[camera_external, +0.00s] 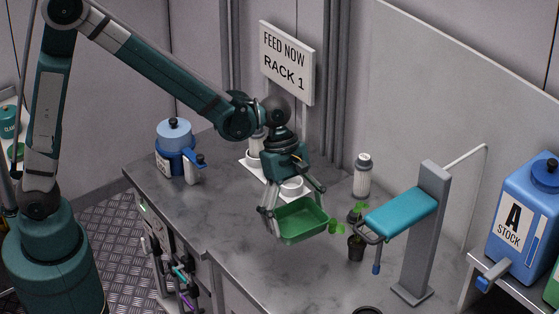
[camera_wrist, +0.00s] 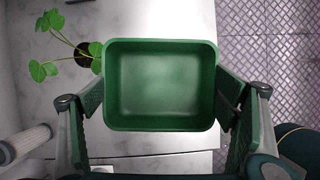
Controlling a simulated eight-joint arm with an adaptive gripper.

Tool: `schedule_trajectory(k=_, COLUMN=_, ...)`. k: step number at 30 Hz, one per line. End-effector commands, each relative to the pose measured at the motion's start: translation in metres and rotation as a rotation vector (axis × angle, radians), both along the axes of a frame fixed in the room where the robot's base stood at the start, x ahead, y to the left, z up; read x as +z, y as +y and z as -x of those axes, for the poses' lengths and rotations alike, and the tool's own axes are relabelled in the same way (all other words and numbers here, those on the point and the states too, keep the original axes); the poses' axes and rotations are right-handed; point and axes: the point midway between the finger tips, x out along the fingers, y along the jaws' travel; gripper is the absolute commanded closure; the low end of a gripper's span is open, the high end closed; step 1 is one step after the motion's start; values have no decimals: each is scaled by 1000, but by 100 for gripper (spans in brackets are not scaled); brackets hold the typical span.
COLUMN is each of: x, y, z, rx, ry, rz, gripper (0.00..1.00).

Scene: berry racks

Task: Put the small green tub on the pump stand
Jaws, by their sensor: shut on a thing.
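The small green tub (camera_external: 303,222) is held in the air over the grey worktop, upright and empty. My gripper (camera_external: 294,210) is shut on it, with a finger at each side. In the wrist view the tub (camera_wrist: 160,123) fills the middle between the two finger pads. A grey post with a flat teal platform (camera_external: 402,214), which looks like the pump stand, stands to the right of the tub. Nothing lies on the platform. The tub is apart from it, to its left.
A potted seedling (camera_external: 356,246) stands between tub and platform; its leaves also show in the wrist view (camera_wrist: 53,70). A white bottle (camera_external: 362,176) stands behind. A blue pump jug (camera_external: 176,150) is at left, a blue stock canister (camera_external: 524,220) at right. Front worktop (camera_external: 262,268) is clear.

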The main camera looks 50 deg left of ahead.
Motion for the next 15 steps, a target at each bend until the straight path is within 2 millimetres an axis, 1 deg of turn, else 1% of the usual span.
schedule_trajectory(k=5, x=-1, y=24, z=-27, rx=46, ry=-1, rz=0, gripper=25)
schedule_trajectory(k=8, x=-2, y=41, z=-46, rx=78, ry=0, rz=0, gripper=25)
schedule_trajectory(k=15, x=-2, y=90, z=-91, rx=159, ry=0, rz=0, gripper=25)
